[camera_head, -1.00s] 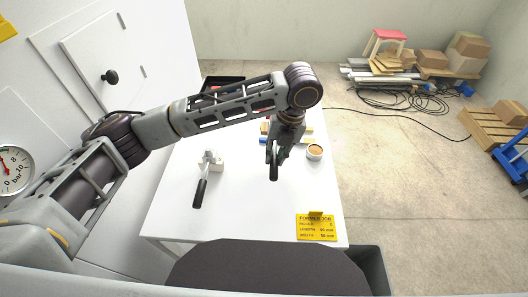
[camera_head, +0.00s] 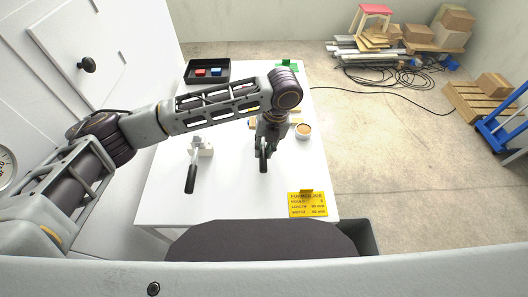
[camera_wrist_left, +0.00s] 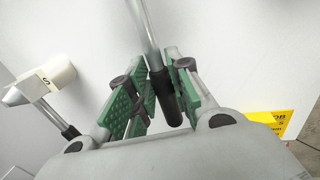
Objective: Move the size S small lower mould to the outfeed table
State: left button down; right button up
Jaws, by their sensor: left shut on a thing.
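My left gripper (camera_head: 264,150) hangs over the middle of a white table (camera_head: 230,215). It is shut on a metal rod with a dark handle (camera_wrist_left: 163,90), between green pads in the left wrist view. The far end of this rod is out of view, so I cannot tell what it belongs to. Left of the gripper stands a pale block (camera_head: 205,147) with a dark handle (camera_head: 191,178). In the left wrist view the block (camera_wrist_left: 58,78) carries the letter S. I cannot tell whether it is the lower mould. My right gripper is not in view.
A yellow job card (camera_head: 308,204) stands at the table's front right. A round tan-topped pot (camera_head: 303,130) is right of the gripper. A black tray (camera_head: 190,80) with red and blue pieces and a green item (camera_head: 287,65) are at the back. The front middle is clear.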

aim_at(265, 149)
pick_arm(q)
jog(key=shift+f, duration=1.6)
jog(key=c, duration=1.3)
grip_release()
jog(key=shift+r, duration=0.1)
notch_tip(265, 149, up, 12)
jog(key=d, duration=0.2)
jog(key=shift+d+f, duration=0.15)
jog(key=shift+f, duration=0.05)
